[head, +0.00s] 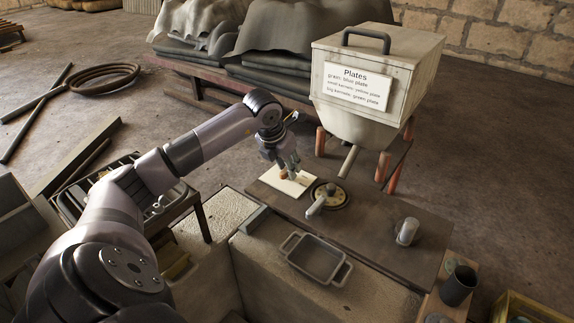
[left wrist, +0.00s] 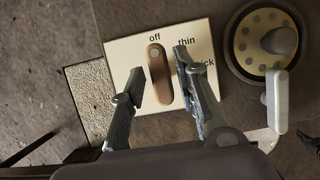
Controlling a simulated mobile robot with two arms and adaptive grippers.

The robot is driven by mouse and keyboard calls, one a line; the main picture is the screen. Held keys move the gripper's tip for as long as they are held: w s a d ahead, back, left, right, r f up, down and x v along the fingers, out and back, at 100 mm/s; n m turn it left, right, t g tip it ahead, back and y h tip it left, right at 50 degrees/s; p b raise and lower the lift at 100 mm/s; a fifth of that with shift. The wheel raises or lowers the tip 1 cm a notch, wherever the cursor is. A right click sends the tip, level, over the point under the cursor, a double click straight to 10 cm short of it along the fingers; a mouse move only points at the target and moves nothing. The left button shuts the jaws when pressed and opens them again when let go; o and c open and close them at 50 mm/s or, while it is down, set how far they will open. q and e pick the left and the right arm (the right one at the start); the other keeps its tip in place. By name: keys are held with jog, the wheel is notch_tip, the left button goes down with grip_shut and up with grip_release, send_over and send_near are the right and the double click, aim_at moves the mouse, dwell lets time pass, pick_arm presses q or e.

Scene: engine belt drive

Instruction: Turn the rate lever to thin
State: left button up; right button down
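The rate lever (left wrist: 160,80) is a brown rounded bar on a cream panel (left wrist: 122,55). In the left wrist view its upper end points at the word "off". "Thin" is printed to its right, and a lower label is partly covered by a finger, with "ck" showing. In the head view the panel (head: 298,187) lies on the dark bench top, and the lever is mostly hidden by the gripper. My left gripper (left wrist: 160,66) has its fingers apart on either side of the lever; the right finger looks closer to it. My left gripper also shows in the head view (head: 287,165).
A round dotted disc (left wrist: 252,30) with a grey handle (left wrist: 277,100) is right of the panel. A hopper labelled "Plates" (head: 370,75) stands behind the bench. A grey tray (head: 316,260) sits in front, and a metal cylinder (head: 406,232) stands at the right.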

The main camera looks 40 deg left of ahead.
pick_arm(q)
grip_shut()
dwell(0.3)
jog(key=shift+a+m+b, duration=0.1)
jog(key=shift+m+b, duration=0.2)
jog(key=shift+b, duration=0.05)
jog(key=shift+m+h+b, duration=0.5)
jog(key=shift+m+b, duration=0.05)
jog(key=shift+m, duration=0.45)
jog(key=m, duration=0.2)
jog(key=shift+a+r+m+h, duration=0.1)
jog(key=shift+m+h, duration=0.2)
jog(key=shift+h, duration=0.1)
jog(key=shift+w+m+g+h, duration=0.1)
jog(key=shift+m+g+h, duration=0.45)
jog(key=shift+m, duration=1.15)
